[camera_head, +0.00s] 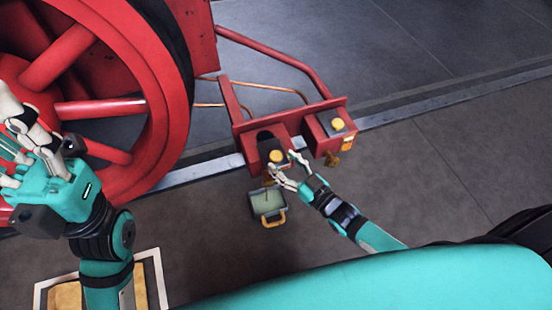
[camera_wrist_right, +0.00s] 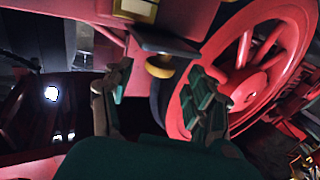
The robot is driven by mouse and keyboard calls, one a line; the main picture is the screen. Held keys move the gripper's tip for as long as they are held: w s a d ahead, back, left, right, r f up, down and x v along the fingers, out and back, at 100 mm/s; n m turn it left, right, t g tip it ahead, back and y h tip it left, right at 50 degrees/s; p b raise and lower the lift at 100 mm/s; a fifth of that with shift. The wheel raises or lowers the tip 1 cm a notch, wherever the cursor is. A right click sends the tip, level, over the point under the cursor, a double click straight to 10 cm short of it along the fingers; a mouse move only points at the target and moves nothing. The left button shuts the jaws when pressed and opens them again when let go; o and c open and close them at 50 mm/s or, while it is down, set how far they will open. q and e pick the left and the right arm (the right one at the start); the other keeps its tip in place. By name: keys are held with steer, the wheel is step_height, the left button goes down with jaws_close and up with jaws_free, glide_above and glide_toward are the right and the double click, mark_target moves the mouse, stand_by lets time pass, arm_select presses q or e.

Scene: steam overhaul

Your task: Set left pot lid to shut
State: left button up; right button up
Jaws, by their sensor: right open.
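Two red boxes sit side by side on the red beam in the head view. The left pot (camera_head: 265,143) has a dark recess and a round brass knob (camera_head: 276,156) at its near edge. Whether its lid is raised or down is hard to tell. The right pot (camera_head: 318,138) has a similar knob (camera_head: 338,124) on a dark top. My right gripper (camera_head: 283,164) is open close to the left knob. In the right wrist view a brass knob (camera_wrist_right: 160,66) under a dark plate lies between its spread fingers. My left gripper (camera_head: 22,150) is over the wheel; its fingertips are partly cut off.
A large red spoked wheel (camera_head: 130,107) fills the left. A grey-green container (camera_head: 267,199) with a yellow handle is just below the left pot. A pale rail (camera_head: 390,115) runs behind the beam. The dark floor to the right is clear.

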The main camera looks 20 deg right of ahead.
mark_target(280, 161)
steer(key=shift+b+x, duration=0.45)
steer(key=shift+x, duration=1.55)
jaws_close()
